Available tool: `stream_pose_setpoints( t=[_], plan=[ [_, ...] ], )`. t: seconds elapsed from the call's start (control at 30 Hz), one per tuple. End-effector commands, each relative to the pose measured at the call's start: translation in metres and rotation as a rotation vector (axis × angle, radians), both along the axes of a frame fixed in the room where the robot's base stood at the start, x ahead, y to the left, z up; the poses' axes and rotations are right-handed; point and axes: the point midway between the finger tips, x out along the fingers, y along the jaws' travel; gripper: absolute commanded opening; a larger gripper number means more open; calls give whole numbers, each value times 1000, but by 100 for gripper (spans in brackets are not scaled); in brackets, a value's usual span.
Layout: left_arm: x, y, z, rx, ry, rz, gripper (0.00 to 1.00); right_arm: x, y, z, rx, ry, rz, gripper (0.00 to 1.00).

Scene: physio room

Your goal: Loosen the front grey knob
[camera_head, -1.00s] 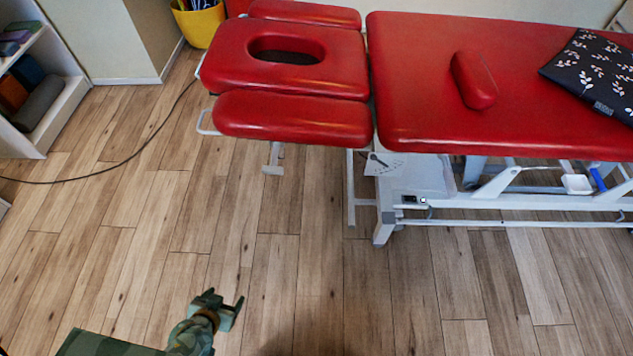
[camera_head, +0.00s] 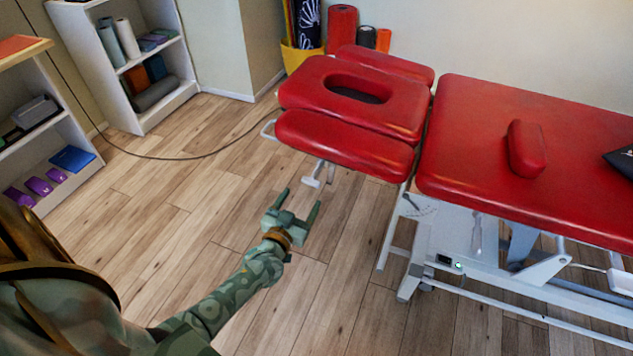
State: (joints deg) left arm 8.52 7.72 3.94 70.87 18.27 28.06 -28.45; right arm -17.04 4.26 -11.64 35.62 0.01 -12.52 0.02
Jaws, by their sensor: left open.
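The red treatment table has a headrest section (camera_head: 345,140) with a face hole. Under its front edge hangs a small pale grey-white fitting (camera_head: 318,175); I cannot tell whether this is the front grey knob. No knob is clearly made out. My left gripper (camera_head: 298,204) is open and empty, its two fingers apart and pointing toward the headrest. It appears a little nearer to me than the fitting and touches nothing. My right gripper is not in view.
The main table section (camera_head: 530,165) carries a red bolster (camera_head: 525,148). The white table frame (camera_head: 440,240) stands at right. A black cable (camera_head: 190,157) crosses the floor. White shelves (camera_head: 130,60) stand at left. Wood floor (camera_head: 150,240) is clear between.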

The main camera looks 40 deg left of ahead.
Motion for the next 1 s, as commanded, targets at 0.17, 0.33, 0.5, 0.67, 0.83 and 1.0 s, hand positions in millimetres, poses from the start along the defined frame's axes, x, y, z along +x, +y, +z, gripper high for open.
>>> stream_pose_setpoints(
  t=[0.17,0.33,0.5,0.67,0.83,1.0],
  plan=[
    [45,11,-7,0,4,0,71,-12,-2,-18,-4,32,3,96],
    [74,18,-6,0,5,1,71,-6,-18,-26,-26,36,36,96],
    [89,21,-3,-1,3,0,71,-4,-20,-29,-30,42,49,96],
    [92,22,-1,-1,3,-1,71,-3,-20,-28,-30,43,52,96],
    [92,22,-1,-1,3,-1,65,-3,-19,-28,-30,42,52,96],
    [92,22,-1,0,2,-1,26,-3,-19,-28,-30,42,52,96]
  ],
)
